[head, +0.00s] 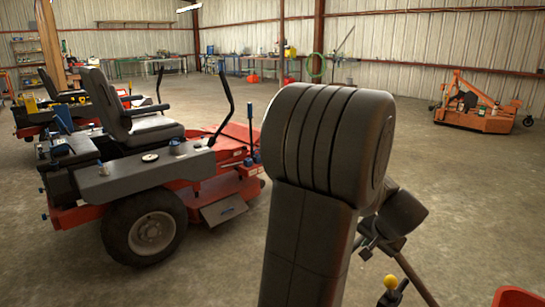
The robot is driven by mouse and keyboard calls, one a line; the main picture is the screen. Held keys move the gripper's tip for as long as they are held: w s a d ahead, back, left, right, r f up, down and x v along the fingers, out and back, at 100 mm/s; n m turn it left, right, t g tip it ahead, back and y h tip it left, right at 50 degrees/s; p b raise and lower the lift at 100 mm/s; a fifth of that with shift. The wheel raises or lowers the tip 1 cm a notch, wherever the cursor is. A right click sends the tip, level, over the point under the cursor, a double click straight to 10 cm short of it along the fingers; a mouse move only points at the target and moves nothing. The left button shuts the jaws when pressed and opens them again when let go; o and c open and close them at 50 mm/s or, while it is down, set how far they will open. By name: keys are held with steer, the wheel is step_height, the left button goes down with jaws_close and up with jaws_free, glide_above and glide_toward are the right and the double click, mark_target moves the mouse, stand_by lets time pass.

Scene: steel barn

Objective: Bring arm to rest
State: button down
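A red riding mower (150,185) with a grey seat stands close at left, another machine (65,105) behind it. A yellow knob (390,282) and red edge (516,297) are at lower right. An orange mower deck (478,112) stands far right. Concrete floor (470,190) between is clear.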

steer(key=b+x, duration=0.3)
steer(key=x, duration=1)
steer(key=shift+d+f, duration=0.3)
steer(key=shift+s, duration=0.15)
